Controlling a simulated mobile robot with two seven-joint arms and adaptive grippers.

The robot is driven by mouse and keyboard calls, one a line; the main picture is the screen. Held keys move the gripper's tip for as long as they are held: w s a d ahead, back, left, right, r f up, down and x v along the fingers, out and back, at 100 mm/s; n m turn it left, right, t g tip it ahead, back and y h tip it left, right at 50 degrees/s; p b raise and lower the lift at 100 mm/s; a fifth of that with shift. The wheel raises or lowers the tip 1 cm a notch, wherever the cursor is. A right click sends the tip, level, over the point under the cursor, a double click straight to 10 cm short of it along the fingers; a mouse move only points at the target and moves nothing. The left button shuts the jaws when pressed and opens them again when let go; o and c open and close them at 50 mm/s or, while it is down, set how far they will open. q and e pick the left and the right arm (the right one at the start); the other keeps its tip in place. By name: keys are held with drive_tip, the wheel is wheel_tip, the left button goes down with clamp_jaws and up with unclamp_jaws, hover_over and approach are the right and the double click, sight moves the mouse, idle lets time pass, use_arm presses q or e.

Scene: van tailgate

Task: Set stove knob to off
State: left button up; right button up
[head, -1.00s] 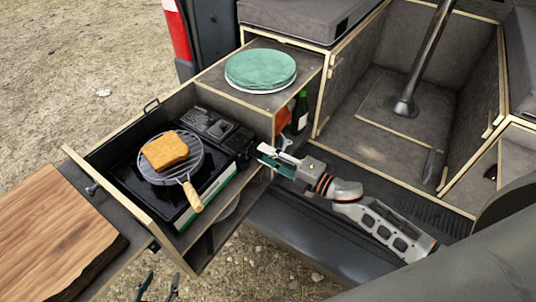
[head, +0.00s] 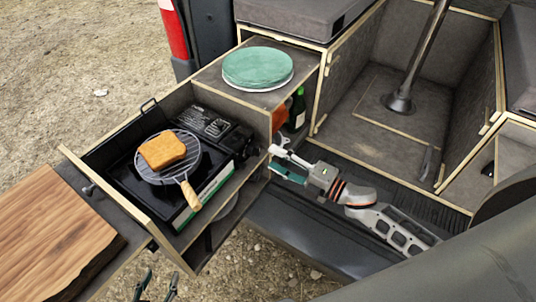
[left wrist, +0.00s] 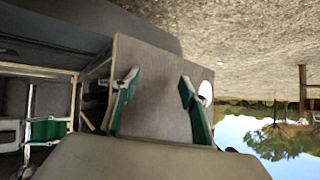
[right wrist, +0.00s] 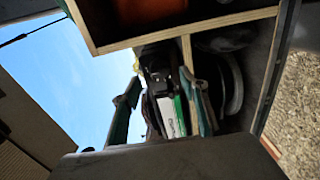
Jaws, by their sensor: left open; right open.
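The black camping stove (head: 203,185) sits in the pulled-out drawer, with a green and white front strip. A wire grill (head: 170,175) with a wooden handle lies on it, carrying a slice of toast (head: 162,150). The knob is too small to make out clearly; dark parts show at the stove's right end. My right gripper (head: 274,160) is open and empty, just right of that end. In the right wrist view the stove (right wrist: 180,112) shows between its fingers (right wrist: 160,100). My left gripper (head: 158,285) is open and empty, low in front of the drawer.
A wooden board (head: 55,235) lies left of the drawer. Green plates (head: 257,67) are stacked on the cabinet top. A green bottle (head: 297,110) stands in the cabinet opening behind my right gripper. The cabinet's wooden edges are close to that gripper.

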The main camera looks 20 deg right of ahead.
drive_tip(key=v, duration=0.7)
drive_tip(key=shift+s+d, duration=0.25)
drive_tip(key=shift+s, duration=0.05)
